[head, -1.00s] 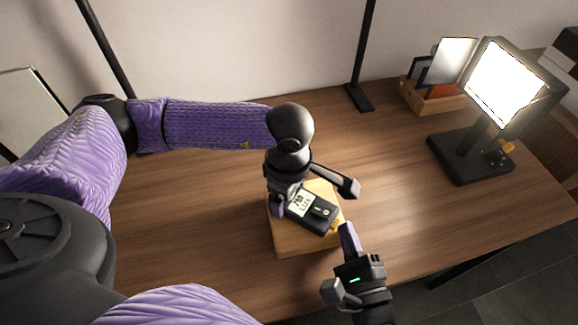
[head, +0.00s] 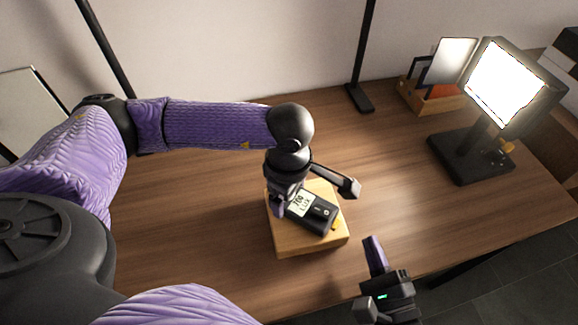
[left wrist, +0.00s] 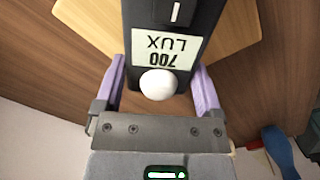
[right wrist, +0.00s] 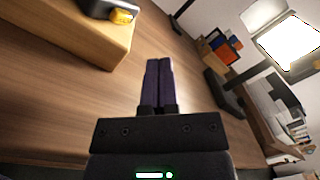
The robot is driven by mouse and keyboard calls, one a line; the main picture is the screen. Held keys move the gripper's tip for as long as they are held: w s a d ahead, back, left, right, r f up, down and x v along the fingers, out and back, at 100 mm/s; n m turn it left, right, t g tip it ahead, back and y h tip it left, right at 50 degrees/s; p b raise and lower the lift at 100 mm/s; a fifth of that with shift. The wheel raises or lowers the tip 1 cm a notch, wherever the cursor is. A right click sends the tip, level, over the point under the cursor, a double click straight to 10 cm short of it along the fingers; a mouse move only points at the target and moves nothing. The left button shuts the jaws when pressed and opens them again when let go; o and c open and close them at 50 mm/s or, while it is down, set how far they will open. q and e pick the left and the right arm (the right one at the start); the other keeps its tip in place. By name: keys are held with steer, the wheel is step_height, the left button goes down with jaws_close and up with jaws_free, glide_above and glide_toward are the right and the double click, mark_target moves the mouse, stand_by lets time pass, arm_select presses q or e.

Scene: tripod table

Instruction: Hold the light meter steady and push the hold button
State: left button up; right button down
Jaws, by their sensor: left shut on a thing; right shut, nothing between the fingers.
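The dark light meter (head: 322,221) lies on a wooden block (head: 290,244). Its display reads 700 LUX, upside down in the left wrist view (left wrist: 167,48), beside a white dome sensor (left wrist: 158,84). My left gripper (left wrist: 159,68) is shut on the meter's dome end, one purple finger on each side. A yellow button (head: 336,224) sticks out at the meter's opposite end; it also shows in the right wrist view (right wrist: 122,16). My right gripper (head: 372,240) is shut and empty, its purple fingertips together, off the block to the right and apart from the button.
A lit lamp panel (head: 503,85) on a dark base (head: 470,158) stands at the right. A wooden organizer (head: 436,99) is at the back. A dark stand (head: 360,98) rises near the wall. The table (head: 410,190) between block and lamp is clear.

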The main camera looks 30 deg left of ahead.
steer(key=shift+d, duration=1.35)
arm_select(q)
steer(key=o, duration=1.1)
steer(key=shift+r, duration=0.1)
